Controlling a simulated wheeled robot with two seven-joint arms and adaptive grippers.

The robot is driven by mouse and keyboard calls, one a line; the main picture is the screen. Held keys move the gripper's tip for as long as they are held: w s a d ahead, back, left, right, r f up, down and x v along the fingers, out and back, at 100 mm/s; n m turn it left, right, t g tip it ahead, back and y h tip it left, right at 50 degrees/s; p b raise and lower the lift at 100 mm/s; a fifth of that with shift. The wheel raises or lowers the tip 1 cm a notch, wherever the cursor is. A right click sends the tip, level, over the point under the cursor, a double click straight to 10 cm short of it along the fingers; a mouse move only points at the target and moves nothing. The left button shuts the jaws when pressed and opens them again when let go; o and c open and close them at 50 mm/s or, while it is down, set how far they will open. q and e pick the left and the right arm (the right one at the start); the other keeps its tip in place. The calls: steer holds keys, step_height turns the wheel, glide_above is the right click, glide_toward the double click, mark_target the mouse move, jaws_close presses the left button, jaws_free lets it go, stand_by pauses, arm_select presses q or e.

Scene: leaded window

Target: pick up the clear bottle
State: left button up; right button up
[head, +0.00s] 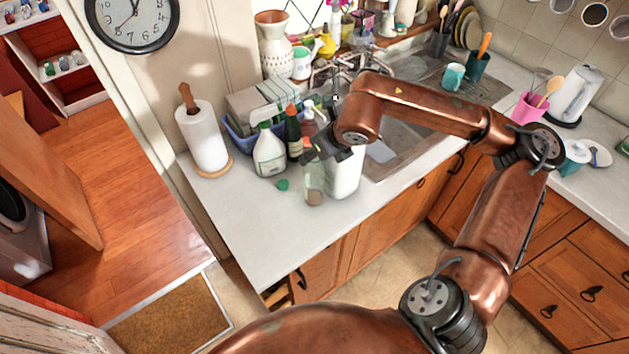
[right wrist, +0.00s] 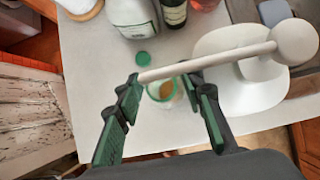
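The clear bottle (head: 313,182) stands on the counter near its front edge, see-through with something brownish low down. In the right wrist view the bottle (right wrist: 163,90) is seen from above, between the finger pads with gaps at the sides. My right gripper (head: 318,152) is open above the bottle, and its spread green-padded fingers show in the right wrist view (right wrist: 165,100). A white rod with a round end (right wrist: 292,42) crosses over the bottle in that view. My left gripper is not in view.
A white container (head: 346,174) stands close right of the bottle. A green cap (head: 282,185) lies left of it. A white bottle (head: 268,152) and a dark bottle (head: 293,135) stand behind. A paper towel roll (head: 204,137) is farther left. The counter's front left is clear.

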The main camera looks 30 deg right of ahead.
steer(key=shift+f, duration=0.1)
steer(key=shift+c, duration=0.2)
steer(key=c, duration=0.6)
jaws_close()
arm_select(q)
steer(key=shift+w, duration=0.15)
arm_select(e)
steer(key=shift+r, duration=0.2)
